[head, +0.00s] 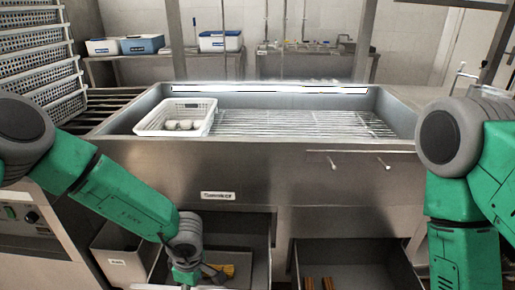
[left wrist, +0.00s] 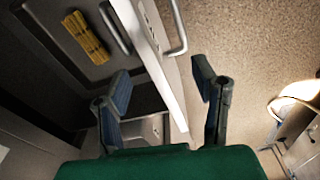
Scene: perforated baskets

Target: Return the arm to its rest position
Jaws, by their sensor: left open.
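My left arm (head: 125,205) reaches down in front of the steel sink unit. My left gripper (left wrist: 163,88) is open and empty in the left wrist view, its two dark fingers well apart. A white drawer edge and handle lie below and between them, with floor to the right. In the head view the left gripper is at the bottom edge, over the open left drawer (head: 250,250), and its fingertips are hard to make out. My right arm (head: 465,230) hangs at the right edge; its gripper is out of view.
A white perforated basket (head: 207,113) with several pale items stands in the sink (head: 300,160). A yellow bundle (left wrist: 87,38) lies in the left drawer. The open right drawer (head: 375,255) holds brown items. Stacked baskets (head: 40,68) stand at left.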

